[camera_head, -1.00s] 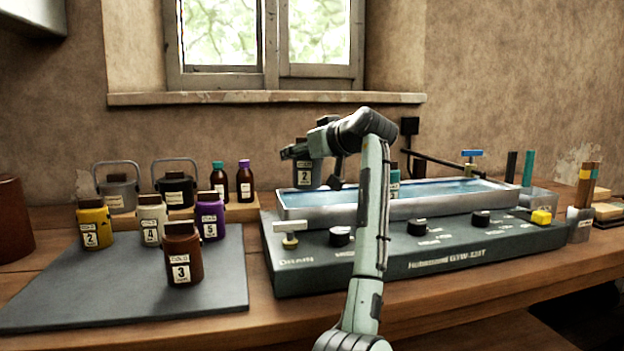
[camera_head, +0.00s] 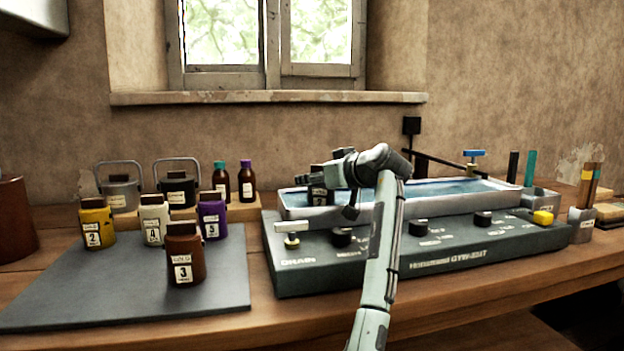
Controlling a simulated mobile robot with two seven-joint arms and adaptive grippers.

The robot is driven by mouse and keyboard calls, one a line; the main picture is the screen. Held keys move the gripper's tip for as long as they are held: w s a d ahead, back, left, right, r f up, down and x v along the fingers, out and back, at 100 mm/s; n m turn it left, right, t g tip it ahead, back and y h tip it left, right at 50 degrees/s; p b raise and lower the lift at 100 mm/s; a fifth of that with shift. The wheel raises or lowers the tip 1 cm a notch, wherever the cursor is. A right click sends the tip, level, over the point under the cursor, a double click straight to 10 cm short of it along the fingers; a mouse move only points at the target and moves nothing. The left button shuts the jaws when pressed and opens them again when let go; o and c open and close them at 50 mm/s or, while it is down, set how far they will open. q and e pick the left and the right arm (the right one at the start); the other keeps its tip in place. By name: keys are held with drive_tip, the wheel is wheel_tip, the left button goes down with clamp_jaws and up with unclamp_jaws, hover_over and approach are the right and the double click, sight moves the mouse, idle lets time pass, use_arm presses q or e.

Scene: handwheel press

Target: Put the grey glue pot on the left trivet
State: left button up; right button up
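My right gripper (camera_head: 318,177) reaches over the left end of the water bath, pointing left. I cannot make out the left trivet; the bath wall and my arm block the view there. A grey pot with a wire handle (camera_head: 119,194) also stands on the wooden board at the back left. My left gripper is out of view.
The metal bath (camera_head: 440,210) sits on a dark control unit (camera_head: 400,260) with knobs. On the grey mat (camera_head: 110,290) stand yellow (camera_head: 97,224), white (camera_head: 154,222), purple (camera_head: 211,216) and brown (camera_head: 185,257) jars. A black handled pot (camera_head: 177,190) and two bottles (camera_head: 222,182) stand behind.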

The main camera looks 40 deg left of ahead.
use_arm(q)
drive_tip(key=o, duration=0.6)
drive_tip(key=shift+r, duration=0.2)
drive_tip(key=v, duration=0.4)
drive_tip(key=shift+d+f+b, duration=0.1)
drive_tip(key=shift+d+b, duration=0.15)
drive_tip(key=shift+b, duration=0.05)
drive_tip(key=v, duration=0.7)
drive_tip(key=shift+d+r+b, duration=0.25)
drive_tip(key=shift+b, duration=0.05)
use_arm(e)
drive_tip(key=v, duration=0.3)
drive_tip(key=shift+w+d+r, duration=0.2)
drive_tip(key=shift+w+d, duration=0.05)
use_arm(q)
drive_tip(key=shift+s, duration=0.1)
